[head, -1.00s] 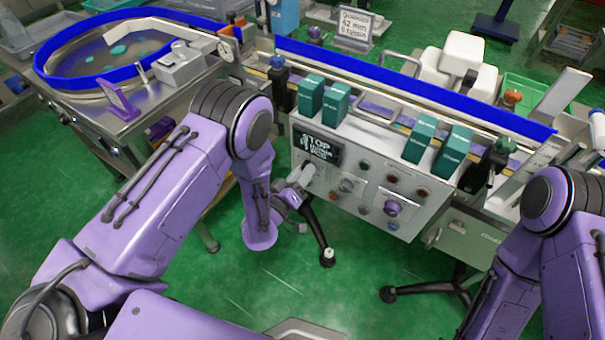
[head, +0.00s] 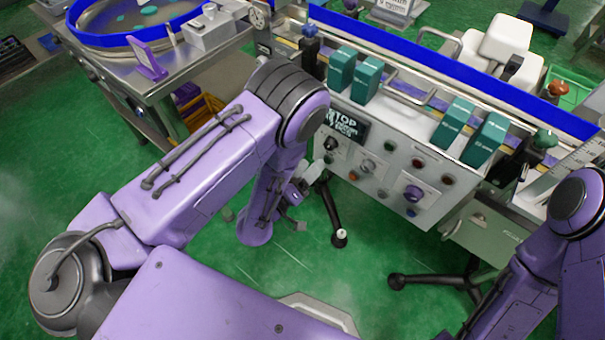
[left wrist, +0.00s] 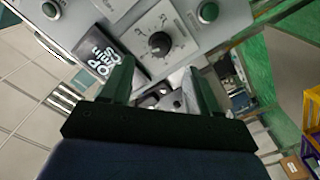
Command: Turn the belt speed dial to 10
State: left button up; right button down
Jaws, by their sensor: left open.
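The belt speed dial appears to be the black pointer knob (left wrist: 160,43) with a printed scale around it, in the left wrist view. In the head view a small black knob (head: 330,143) sits on the panel front just below the dark display (head: 345,125). My left gripper (left wrist: 162,80) is open, its two dark green fingers apart, with nothing held. Its fingertips are short of the dial and apart from it. In the head view my left gripper (head: 308,178) is below and left of that knob. I cannot read the dial's setting. My right gripper is out of frame.
Teal boxes (head: 341,68) stand on the conveyor above. A round feeder table (head: 140,20) is at the upper left. A black support leg (head: 335,212) stands below the panel.

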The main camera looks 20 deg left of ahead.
pick_arm(q)
jog(key=v, duration=0.3)
jog(key=shift+s+b, duration=0.2)
jog(key=shift+b, duration=0.1)
jog(key=shift+f, duration=0.1)
jog(key=s+a+f+m+g+y+p, duration=0.1)
jog(key=s+a+f+g+y, duration=0.15)
jog(key=s+f+g, duration=0.2)
jog(key=s+a+f+m+g+y, duration=0.1)
jog(key=s+a+f+g+y, duration=0.1)
jog(key=s+a+f+g, duration=0.3)
jog(key=s+a+f+n+g+y+p, duration=0.1)
jog(key=s+a+f+g, duration=0.1)
jog(key=s, duration=0.3)
jog(key=s+a+f+n+g+y, duration=0.2)
jog(key=s+a, duration=0.1)
jog(key=s, duration=0.3)
jog(key=shift+a+g+p, duration=0.2)
jog(key=shift+g+p, duration=0.15)
jog(key=shift+p, duration=0.05)
